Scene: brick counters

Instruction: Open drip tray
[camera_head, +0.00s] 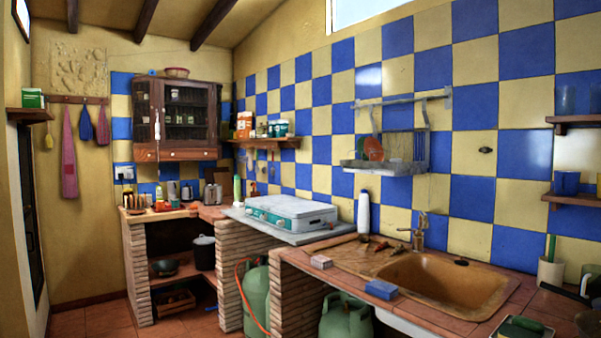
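No part clearly marked as a drip tray can be made out. A white and teal portable stove (291,212) sits on the grey slab in the middle of the counter run, seemingly with its lid down. A metal dish rack (386,167) hangs on the tiled wall above the sink, with a shallow tray-like base and a few plates in it. Small appliances (187,192) stand on the far corner counter, too small to tell apart. Neither of my grippers shows in the head view.
A brown sink (447,285) with a tap (419,232) fills the right counter. A blue box (381,289) and a pale sponge-like block (321,262) lie at its left. Gas bottles (346,318) stand below. The tiled floor (185,325) at left is clear.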

